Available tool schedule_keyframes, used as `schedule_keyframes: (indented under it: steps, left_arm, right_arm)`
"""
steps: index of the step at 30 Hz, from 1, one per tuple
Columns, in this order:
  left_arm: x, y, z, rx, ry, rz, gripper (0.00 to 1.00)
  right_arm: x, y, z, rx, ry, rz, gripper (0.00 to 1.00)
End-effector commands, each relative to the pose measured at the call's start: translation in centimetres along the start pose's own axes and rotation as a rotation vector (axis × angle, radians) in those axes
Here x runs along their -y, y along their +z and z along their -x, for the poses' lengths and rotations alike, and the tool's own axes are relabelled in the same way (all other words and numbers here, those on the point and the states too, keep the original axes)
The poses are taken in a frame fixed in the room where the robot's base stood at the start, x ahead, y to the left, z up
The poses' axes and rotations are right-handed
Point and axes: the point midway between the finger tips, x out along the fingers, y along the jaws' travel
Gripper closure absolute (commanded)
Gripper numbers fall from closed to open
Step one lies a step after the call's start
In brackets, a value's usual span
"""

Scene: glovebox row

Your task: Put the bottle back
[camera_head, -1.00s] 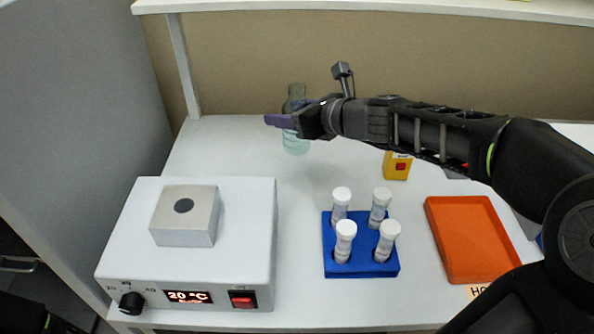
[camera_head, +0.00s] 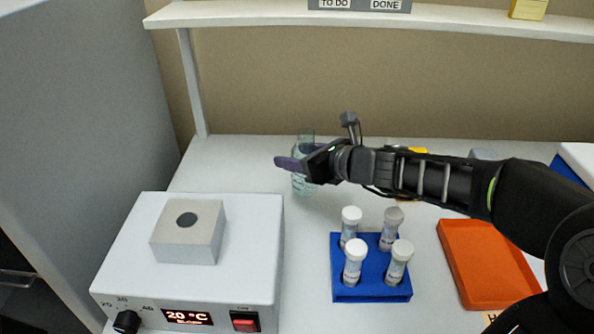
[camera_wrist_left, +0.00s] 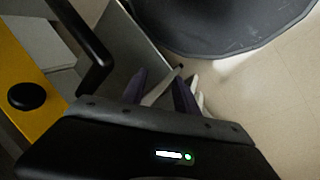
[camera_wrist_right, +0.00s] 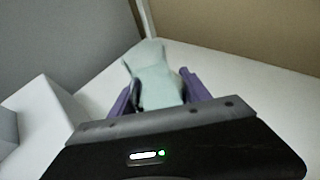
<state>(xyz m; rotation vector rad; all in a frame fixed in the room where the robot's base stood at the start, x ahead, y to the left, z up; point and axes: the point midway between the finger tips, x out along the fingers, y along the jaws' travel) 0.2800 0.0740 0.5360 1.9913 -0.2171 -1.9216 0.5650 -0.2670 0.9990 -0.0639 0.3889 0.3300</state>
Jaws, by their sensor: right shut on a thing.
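The bottle (camera_head: 304,186) is pale green, see-through and upright at the back of the bench in the head view. My right gripper (camera_head: 292,163) is shut around it from the right, its purple fingers across the body and hiding the middle. In the right wrist view the bottle (camera_wrist_right: 154,80) sits between both fingers. I cannot tell whether its base touches the bench. My left gripper (camera_wrist_left: 160,92) shows only in the left wrist view, its purple fingers apart, with no held thing clear between them.
A heater box (camera_head: 240,240) reading 20 °C stands front left. A blue rack (camera_head: 372,290) with several white-capped tubes is at front centre, an orange tray (camera_head: 480,262) right of it. A shelf (camera_head: 250,20) runs above the back. Bare bench lies around the bottle.

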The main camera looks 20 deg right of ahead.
Motion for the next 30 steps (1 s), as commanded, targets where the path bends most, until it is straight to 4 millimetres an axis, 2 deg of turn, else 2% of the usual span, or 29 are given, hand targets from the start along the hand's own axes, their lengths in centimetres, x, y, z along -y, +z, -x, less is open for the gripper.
schedule_keyframes:
  steps: [9, 23, 24, 30]
  left_arm:
    - [0.8, 0.0, -2.0, 0.000, 0.000, -0.001, 0.64]
    - [0.9, 0.0, -2.4, 0.000, 0.000, -0.001, 0.64]
    - [0.9, 0.0, -2.3, 0.000, 0.000, -0.001, 0.64]
    - [0.9, 0.0, -2.2, 0.000, 0.000, -0.001, 0.64]
  right_arm:
    - [0.0, -3.2, -1.4, 0.002, 0.001, -0.001, 1.00]
    - [0.0, -3.8, -1.6, 0.002, 0.000, 0.001, 1.00]
    - [0.0, -3.8, -1.6, 0.000, 0.000, 0.001, 0.43]
    - [0.0, -3.7, -1.6, 0.000, 0.000, 0.000, 0.27]
